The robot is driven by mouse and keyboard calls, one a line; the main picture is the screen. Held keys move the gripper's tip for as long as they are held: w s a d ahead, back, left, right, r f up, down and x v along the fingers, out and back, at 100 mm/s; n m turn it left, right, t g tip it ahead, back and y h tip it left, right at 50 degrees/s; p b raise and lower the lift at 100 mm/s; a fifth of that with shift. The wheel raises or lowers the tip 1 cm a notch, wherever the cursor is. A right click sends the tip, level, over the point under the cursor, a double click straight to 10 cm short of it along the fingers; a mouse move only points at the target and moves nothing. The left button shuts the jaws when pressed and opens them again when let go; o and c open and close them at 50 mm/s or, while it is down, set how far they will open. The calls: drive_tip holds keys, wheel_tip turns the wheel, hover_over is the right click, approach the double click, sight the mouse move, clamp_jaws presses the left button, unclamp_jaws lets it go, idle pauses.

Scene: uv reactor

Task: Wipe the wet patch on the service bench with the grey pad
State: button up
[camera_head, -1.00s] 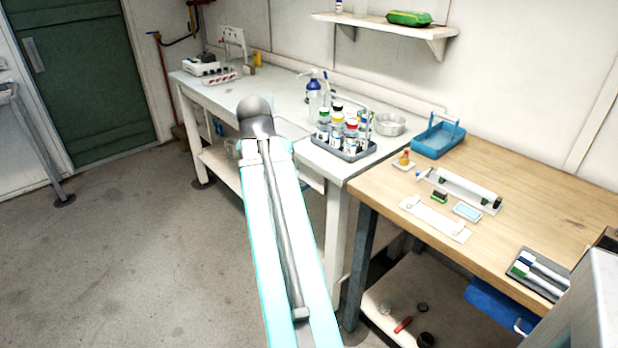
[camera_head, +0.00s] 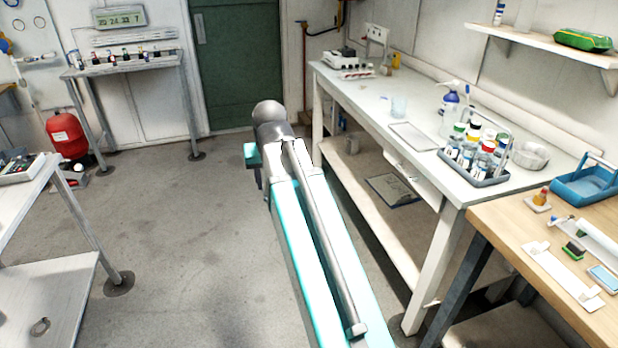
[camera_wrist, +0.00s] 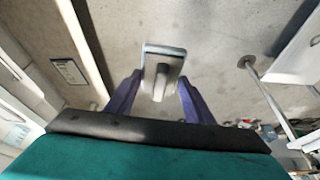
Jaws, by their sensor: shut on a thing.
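In the wrist view my gripper (camera_wrist: 159,84) is shut on a grey pad (camera_wrist: 164,50), which has a raised handle between the two dark fingers. The pad is held in the air with the concrete floor beyond it. In the head view my arm points away from the camera, and its end hides the fingers and pad. A long white bench (camera_head: 350,92) stands right of my arm, and a wooden bench (camera_head: 505,228) joins its near end. I cannot tell which is the service bench. No wet patch can be made out on either.
A blue carrier (camera_head: 588,187) stands on the wooden bench. A white table (camera_head: 25,205) is at left, and a red container (camera_head: 67,135) behind it. Open floor lies between.

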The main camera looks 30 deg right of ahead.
drive_tip(key=w+a+n+y, duration=0.1)
drive_tip(key=w+a+n, duration=0.3)
drive_tip(key=a, duration=1.1)
drive_tip(key=shift+f+y, duration=0.25)
drive_tip(key=shift+y, duration=0.05)
drive_tip(key=shift+s+d, duration=0.1)
